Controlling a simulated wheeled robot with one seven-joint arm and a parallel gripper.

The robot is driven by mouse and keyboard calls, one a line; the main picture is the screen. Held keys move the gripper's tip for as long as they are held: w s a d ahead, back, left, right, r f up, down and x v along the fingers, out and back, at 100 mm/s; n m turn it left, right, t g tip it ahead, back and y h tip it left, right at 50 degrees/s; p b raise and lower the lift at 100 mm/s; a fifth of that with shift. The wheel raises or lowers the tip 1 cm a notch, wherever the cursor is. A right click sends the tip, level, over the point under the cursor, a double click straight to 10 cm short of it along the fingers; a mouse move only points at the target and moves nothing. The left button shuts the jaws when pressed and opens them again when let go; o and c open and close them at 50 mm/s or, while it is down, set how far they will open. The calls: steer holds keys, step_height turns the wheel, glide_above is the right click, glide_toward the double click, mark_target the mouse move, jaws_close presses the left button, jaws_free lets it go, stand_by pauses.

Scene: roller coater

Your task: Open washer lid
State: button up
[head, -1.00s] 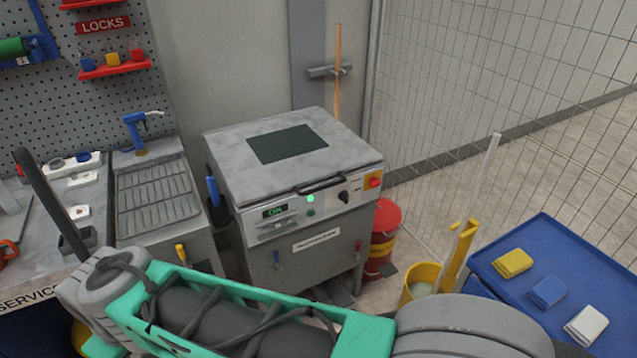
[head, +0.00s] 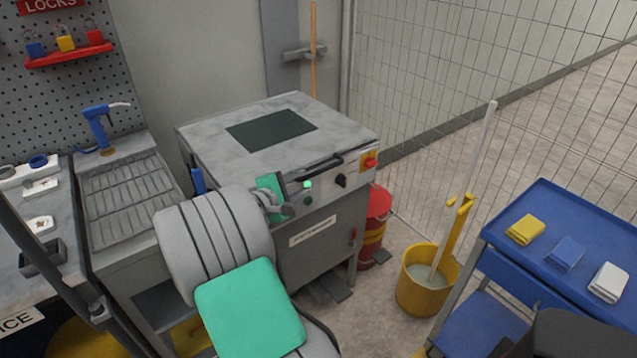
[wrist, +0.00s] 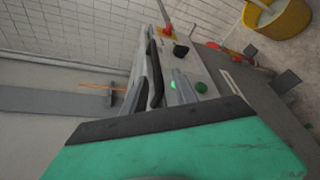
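The washer (head: 325,237) is a grey metal cabinet. Its lid (head: 208,138) lies shut, with a dark window (head: 271,130) in the top. A black bar handle (head: 320,166) runs along the lid's front edge; it also shows in the wrist view (wrist: 156,76). My gripper (head: 281,190), green and dark grey, is at the washer's front, just left of the handle in the head view. I cannot tell whether it touches the washer. My arm hides part of the front panel.
A sink (head: 128,205) stands left of the washer. A red bin (head: 375,222), a yellow mop bucket (head: 423,292) and a blue cart (head: 590,230) with folded cloths are to the right. A mesh fence (head: 430,90) stands behind. Some floor is clear between washer and bucket.

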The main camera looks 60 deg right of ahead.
mark_target(314, 175)
steer(key=x, duration=0.8)
steer(key=shift+s+d+r, duration=0.15)
steer(key=shift+s+r, duration=0.2)
steer(key=shift+r, duration=0.05)
steer(key=shift+c, duration=0.4)
jaws_close()
stand_by(0.4)
